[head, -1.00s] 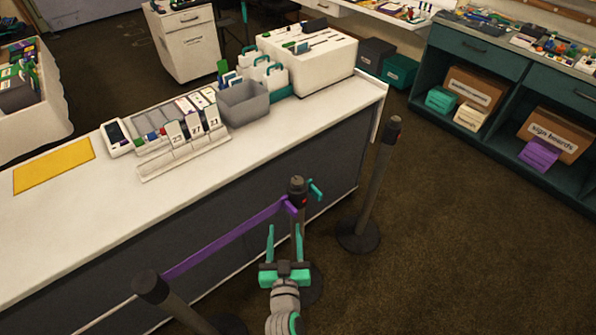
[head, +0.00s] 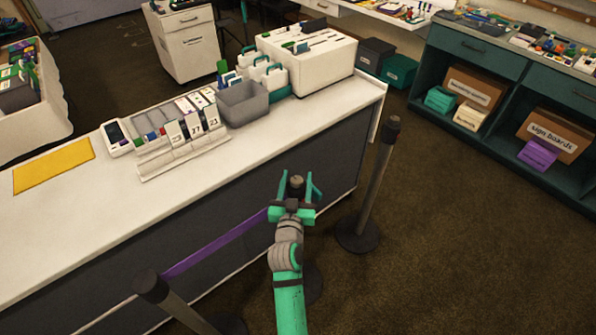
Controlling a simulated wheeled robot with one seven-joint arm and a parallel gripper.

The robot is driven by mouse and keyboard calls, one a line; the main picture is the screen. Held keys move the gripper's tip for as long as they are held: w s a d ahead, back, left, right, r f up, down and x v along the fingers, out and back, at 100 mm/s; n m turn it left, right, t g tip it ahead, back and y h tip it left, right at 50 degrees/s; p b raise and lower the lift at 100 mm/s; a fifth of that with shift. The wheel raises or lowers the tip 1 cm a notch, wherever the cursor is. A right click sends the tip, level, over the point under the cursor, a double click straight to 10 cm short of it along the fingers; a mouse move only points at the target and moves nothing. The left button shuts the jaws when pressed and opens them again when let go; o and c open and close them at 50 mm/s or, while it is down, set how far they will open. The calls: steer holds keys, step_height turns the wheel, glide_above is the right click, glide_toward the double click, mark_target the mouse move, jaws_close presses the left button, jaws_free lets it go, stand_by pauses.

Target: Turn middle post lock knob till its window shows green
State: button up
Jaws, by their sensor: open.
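The middle post is mostly hidden behind my arm; its dark head with the knob on top (head: 297,181) shows between my gripper's fingers. My gripper (head: 298,183) is open, with one teal finger on each side of the post head. I cannot tell whether the fingers touch it. The lock window is hidden, so its colour cannot be seen. A purple belt (head: 217,246) runs from near the middle post to the near left post (head: 152,287).
A right post (head: 378,185) stands beside the counter's end. The white counter (head: 70,240) runs along the left with trays, a grey bin (head: 243,103) and a white box (head: 307,60) on it. The carpet (head: 450,250) at right is clear.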

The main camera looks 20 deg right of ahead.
mark_target(292, 178)
steer(key=shift+x, duration=1.9)
steer(key=shift+c, duration=0.4)
steer(key=c, duration=1)
